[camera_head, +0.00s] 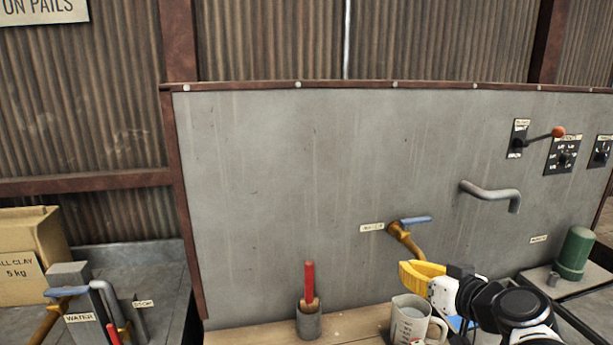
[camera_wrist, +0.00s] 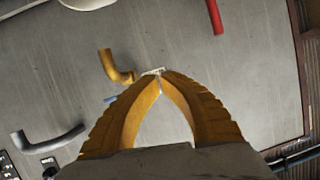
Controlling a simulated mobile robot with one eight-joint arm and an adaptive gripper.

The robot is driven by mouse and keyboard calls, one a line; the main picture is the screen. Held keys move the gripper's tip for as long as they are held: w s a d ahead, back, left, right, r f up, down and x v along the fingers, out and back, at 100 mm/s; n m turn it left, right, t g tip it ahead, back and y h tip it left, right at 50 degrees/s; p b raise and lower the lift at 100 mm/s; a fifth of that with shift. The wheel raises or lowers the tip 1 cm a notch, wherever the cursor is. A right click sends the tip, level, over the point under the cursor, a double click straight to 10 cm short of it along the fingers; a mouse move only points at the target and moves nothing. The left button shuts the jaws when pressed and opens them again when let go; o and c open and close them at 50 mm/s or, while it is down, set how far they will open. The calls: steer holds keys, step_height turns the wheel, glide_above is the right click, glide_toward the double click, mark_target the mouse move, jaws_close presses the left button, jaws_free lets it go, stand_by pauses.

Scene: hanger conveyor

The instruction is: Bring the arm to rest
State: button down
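My gripper (camera_head: 422,270) has yellow fingers and is in front of the grey panel at the lower right of the head view, just below the brass tap (camera_head: 405,238) with its blue lever. It is above and close to the measuring jug (camera_head: 408,322). In the wrist view the two fingers (camera_wrist: 160,74) come together at their tips, with nothing visible held between them. A small pale patch at the tips looks like the tap's label on the panel behind. The brass tap also shows in the wrist view (camera_wrist: 115,66), left of the fingertips.
A red-handled tool (camera_head: 309,283) stands in a grey holder on the wooden bench (camera_head: 255,336). A bent grey pipe (camera_head: 488,193), a lever switch (camera_head: 536,139) and dials are on the panel (camera_head: 290,190). A green cylinder (camera_head: 576,252) stands right; a cardboard box (camera_head: 25,258) stands left.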

steer(key=s+a+f+m+g+h, duration=0.1)
steer(key=s+f+g+h, duration=0.1)
steer(key=s, duration=0.7)
steer(key=s+a+f+m+g+h, duration=0.1)
steer(key=s+f+g, duration=0.3)
steer(key=s, duration=0.6)
steer(key=shift+a+f+g+h, duration=0.25)
steer(key=shift+a+g+h, duration=0.05)
steer(key=shift+a+h, duration=0.45)
steer(key=shift+s, duration=0.1)
